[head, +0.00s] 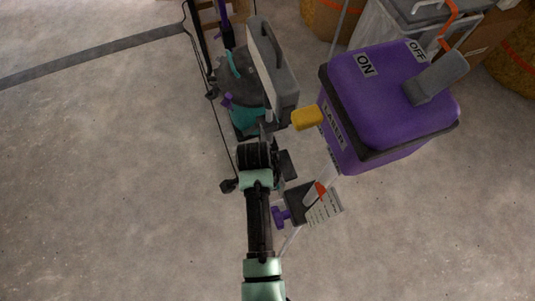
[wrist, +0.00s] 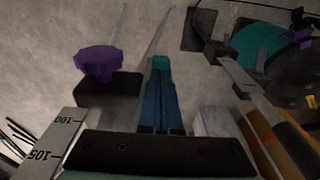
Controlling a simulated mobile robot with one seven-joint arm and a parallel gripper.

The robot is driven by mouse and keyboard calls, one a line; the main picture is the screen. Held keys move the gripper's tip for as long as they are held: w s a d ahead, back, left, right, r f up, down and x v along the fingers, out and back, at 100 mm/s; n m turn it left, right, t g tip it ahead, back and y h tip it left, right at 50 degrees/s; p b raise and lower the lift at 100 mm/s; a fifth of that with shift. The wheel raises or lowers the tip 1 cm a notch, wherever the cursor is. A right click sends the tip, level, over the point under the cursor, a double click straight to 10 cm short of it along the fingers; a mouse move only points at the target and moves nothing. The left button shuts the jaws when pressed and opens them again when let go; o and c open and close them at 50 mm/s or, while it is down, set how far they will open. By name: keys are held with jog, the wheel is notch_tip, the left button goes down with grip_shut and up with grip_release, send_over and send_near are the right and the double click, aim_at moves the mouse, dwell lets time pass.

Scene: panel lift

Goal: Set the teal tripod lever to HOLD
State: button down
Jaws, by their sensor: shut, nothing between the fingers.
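My gripper shows in the wrist view (wrist: 160,66) as two dark blue fingers shut together, with a small teal patch at their tip. I cannot tell whether that patch is part of the fingers or something behind them. In the head view my arm reaches up from the bottom, and its wrist hides the fingers. I cannot make out the teal tripod lever or a HOLD mark for certain. A purple knob (wrist: 100,62) on a dark block lies left of the fingers in the wrist view. In the head view a purple knob (head: 280,215) sits on a dark bracket beside my arm.
A purple box (head: 385,105) labelled LASER, ON and OFF stands right of my arm, with a yellow knob (head: 306,118). A teal and dark canister (head: 247,118) stands beyond my wrist. A numbered scale (wrist: 58,135) is at lower left. The left floor is mostly clear.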

jog(key=shift+s+a+f+h, duration=0.1)
jog(key=shift+a+f+h, duration=0.15)
jog(key=shift+h, duration=0.25)
jog(key=shift+s+a+f+t+h+b, duration=0.1)
jog(key=shift+a+f+t+h+b, duration=0.25)
jog(key=shift+h, duration=0.35)
jog(key=h+b, duration=0.1)
jog(key=a+f+t+h+b, duration=0.1)
jog(key=h+b, duration=0.1)
jog(key=shift+s+a+f, duration=0.15)
jog(key=shift+f, duration=0.05)
jog(key=shift+w+d+r+p, duration=0.2)
jog(key=shift+d+r+p, duration=0.15)
jog(key=shift+d, duration=0.35)
